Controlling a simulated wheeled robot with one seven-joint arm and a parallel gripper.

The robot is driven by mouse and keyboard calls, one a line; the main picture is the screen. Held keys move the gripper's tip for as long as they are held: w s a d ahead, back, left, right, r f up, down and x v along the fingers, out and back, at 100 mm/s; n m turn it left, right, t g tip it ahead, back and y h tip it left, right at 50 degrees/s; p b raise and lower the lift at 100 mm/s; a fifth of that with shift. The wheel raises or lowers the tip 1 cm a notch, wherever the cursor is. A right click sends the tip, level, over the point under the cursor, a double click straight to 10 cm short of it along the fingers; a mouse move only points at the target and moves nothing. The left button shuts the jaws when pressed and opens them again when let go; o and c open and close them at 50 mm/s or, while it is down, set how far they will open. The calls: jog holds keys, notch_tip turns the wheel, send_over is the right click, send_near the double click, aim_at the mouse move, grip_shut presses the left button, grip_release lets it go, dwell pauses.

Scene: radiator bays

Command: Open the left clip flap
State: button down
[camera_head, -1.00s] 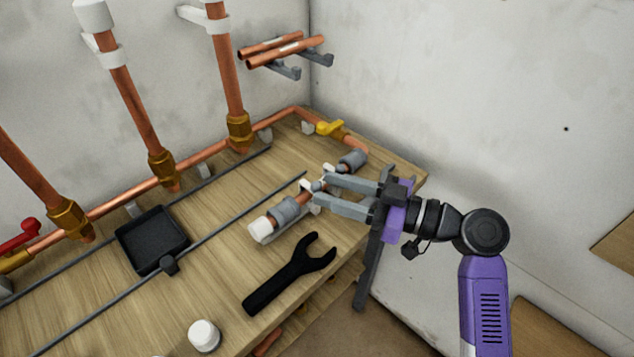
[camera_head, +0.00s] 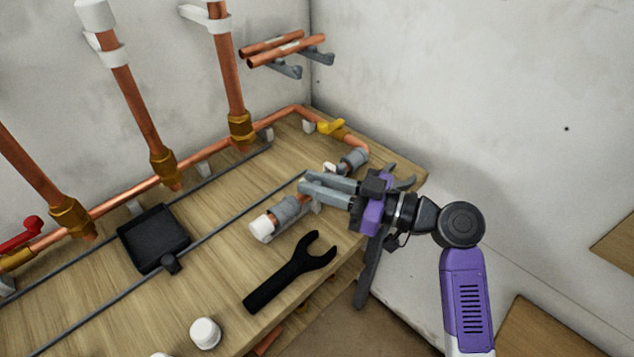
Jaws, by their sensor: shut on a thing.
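A short copper pipe with grey sleeves lies in a clip holder on the wooden bench; its left grey sleeve (camera_head: 287,209) and right grey sleeve (camera_head: 353,160) show, with a white cap (camera_head: 262,227) at the left end. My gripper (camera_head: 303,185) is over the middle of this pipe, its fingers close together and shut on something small. That is most likely the left clip flap, but the fingers hide it. A small white clip part (camera_head: 330,167) shows just behind the fingers, apart from the tips. Whether the left flap is raised cannot be seen.
A black open-ended wrench (camera_head: 290,274) lies in front of the pipe. A black tray (camera_head: 153,238) and thin rods are to the left, a white cap (camera_head: 205,333) at the front.

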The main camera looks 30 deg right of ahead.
jog(key=shift+r+p, duration=0.2)
jog(key=shift+p, duration=0.15)
